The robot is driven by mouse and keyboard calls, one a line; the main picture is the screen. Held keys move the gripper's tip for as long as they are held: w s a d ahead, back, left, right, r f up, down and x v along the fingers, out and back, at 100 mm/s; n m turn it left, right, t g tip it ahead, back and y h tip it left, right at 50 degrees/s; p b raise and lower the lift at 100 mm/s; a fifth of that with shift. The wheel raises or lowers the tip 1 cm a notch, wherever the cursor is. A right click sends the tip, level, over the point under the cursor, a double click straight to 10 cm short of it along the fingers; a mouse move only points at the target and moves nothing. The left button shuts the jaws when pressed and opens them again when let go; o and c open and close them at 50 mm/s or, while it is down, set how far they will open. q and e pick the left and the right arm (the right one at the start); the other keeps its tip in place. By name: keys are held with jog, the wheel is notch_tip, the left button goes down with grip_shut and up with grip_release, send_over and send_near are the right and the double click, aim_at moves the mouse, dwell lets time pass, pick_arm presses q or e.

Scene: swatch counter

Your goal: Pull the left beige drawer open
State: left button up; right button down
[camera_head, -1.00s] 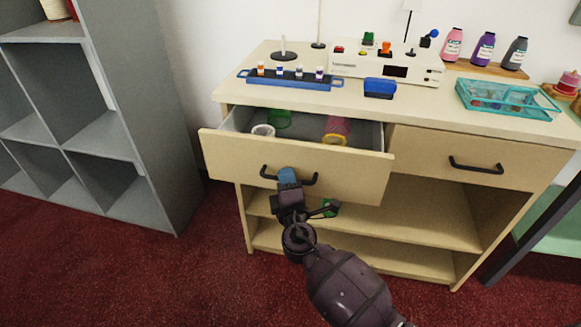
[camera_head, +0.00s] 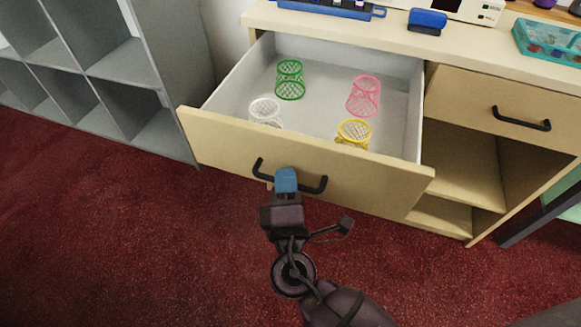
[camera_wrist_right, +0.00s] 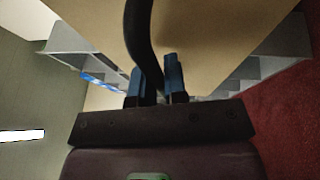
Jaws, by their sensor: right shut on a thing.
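The left beige drawer (camera_head: 375,187) is pulled well out of the counter in the head view. Its black bar handle (camera_head: 311,187) is on the front panel. My right gripper (camera_head: 286,180) is shut on the handle near its middle. In the right wrist view the black handle (camera_wrist_right: 142,45) passes between the blue fingers of the right gripper (camera_wrist_right: 158,80). Inside the drawer stand mesh cups: green (camera_head: 290,80), pink (camera_head: 364,95), white (camera_head: 265,111) and yellow (camera_head: 354,133). My left gripper is in neither view.
The right drawer (camera_head: 500,108) is closed, with open shelves below it. On the countertop are a blue rack (camera_head: 335,9), a blue box (camera_head: 427,21) and a teal tray (camera_head: 550,41). A grey cubby shelf (camera_head: 160,60) stands at the left. The red carpet in front is clear.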

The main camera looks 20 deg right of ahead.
jog(key=shift+s, duration=0.1)
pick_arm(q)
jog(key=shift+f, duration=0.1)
pick_arm(e)
jog(key=c, duration=1.5)
grip_release()
jog(key=shift+o, duration=0.2)
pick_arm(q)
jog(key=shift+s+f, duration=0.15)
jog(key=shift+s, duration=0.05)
pick_arm(e)
jog(key=v, duration=1.1)
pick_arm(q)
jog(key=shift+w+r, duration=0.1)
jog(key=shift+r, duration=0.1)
